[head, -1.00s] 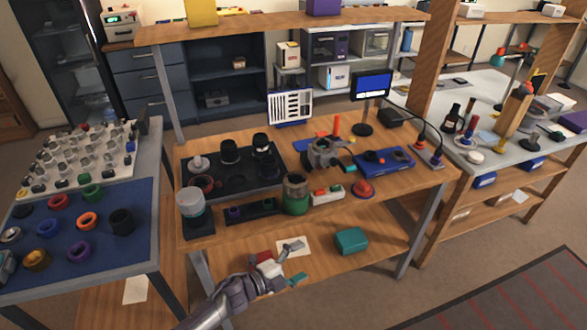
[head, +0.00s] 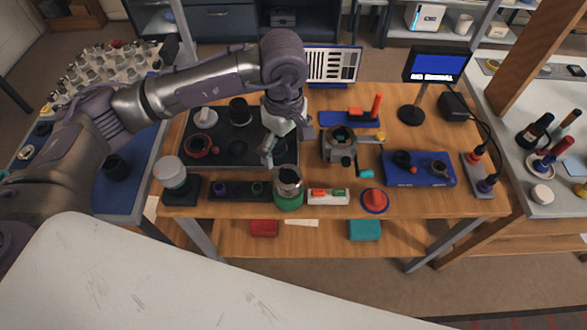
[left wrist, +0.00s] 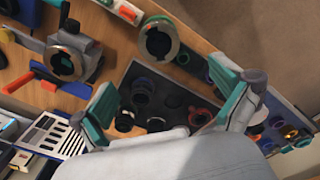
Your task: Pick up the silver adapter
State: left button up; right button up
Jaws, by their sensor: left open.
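A silver ring-shaped piece (head: 289,174) sits on a green-based cylinder (head: 289,198) at the front middle of the workbench; it looks like the silver adapter, though I cannot be sure. In the left wrist view, the silver ring (left wrist: 160,38) shows from above, with a dark opening. My left gripper (head: 286,143) is open above the bench, behind the ring and apart from it. In the left wrist view, its teal-padded fingers (left wrist: 167,96) are spread wide with nothing between them. My right gripper is not in view.
A black tray (head: 222,158) with lens parts lies left of the ring. A grey clamp-like device (head: 340,145) stands to the right. A white block (head: 328,196) with coloured pieces and a red cone (head: 374,200) are close by. A monitor (head: 433,64) stands at the back right.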

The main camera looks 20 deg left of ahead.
pick_arm(q)
jog(key=p, duration=0.1)
send_over(288, 179)
jog(key=f, duration=0.5)
jog(key=shift+s+a, duration=0.25)
jog(key=shift+s, duration=0.1)
jog(key=f, duration=0.1)
jog(key=f+p, duration=0.1)
jog(key=f, duration=0.1)
jog(key=shift+w+d+p, duration=0.15)
jog(key=shift+w+p, duration=0.1)
jog(key=shift+p, duration=0.1)
notch_tip(288, 179, down, 4)
jog(key=shift+r+p, duration=0.2)
jog(key=shift+p, duration=0.65)
jog(key=shift+w+f, duration=0.1)
jog(key=shift+f, duration=0.25)
jog(key=c, duration=1.2)
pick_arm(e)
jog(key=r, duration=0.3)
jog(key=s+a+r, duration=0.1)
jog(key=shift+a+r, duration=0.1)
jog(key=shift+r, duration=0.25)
